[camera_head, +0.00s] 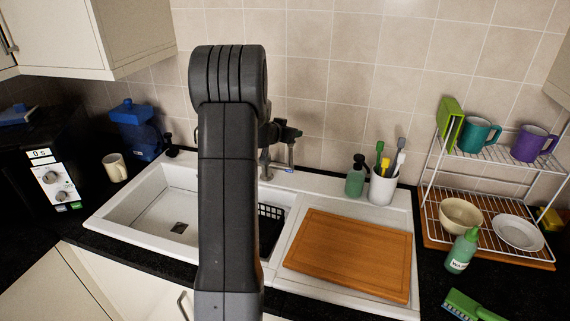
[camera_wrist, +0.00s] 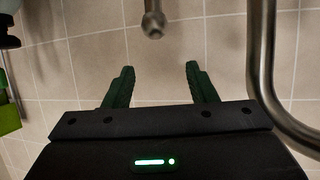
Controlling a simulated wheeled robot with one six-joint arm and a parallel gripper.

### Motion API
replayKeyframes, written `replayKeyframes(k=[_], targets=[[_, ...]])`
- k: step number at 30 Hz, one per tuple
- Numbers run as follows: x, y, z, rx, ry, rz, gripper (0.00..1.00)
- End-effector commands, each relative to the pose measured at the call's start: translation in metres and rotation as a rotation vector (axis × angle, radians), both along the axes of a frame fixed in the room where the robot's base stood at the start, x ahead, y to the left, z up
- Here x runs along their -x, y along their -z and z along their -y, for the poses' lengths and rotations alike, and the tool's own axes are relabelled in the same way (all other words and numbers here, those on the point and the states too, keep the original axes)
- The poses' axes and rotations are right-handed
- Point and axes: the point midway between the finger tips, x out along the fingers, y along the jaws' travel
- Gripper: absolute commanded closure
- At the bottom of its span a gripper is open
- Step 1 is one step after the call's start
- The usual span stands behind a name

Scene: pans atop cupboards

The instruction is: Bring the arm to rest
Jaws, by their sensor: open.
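My gripper (camera_wrist: 160,72) is open in the wrist view, its two dark fingers apart with only wall tiles visible between them. The metal tap (camera_wrist: 264,75) curves close by on the right of the wrist view, and a round metal end (camera_wrist: 153,24) hangs beyond the fingertips. I cannot tell how far the tap is from my gripper. My arm hides part of the sink in the head view.
A white sink (camera_head: 150,210) and a wooden board (camera_head: 350,254) lie below my arm. A wire rack (camera_head: 490,153) with mugs and bowls stands right. A white cup (camera_head: 382,190) holds brushes. A microwave (camera_head: 55,180) and a wall cupboard (camera_head: 135,35) are left.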

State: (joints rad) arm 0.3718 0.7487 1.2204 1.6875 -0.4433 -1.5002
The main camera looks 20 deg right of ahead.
Motion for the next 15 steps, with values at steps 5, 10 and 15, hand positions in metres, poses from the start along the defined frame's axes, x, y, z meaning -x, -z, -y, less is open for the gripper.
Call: replayKeyframes(k=[5, 10, 15], targets=[[-0.006, 0.004, 0.008, 0.0, 0.001, 0.0, 0.49], [-0.021, 0.015, 0.025, -0.001, 0.001, 0.0, 0.49], [-0.029, 0.027, 0.034, 0.0, -0.001, -0.003, 0.49]])
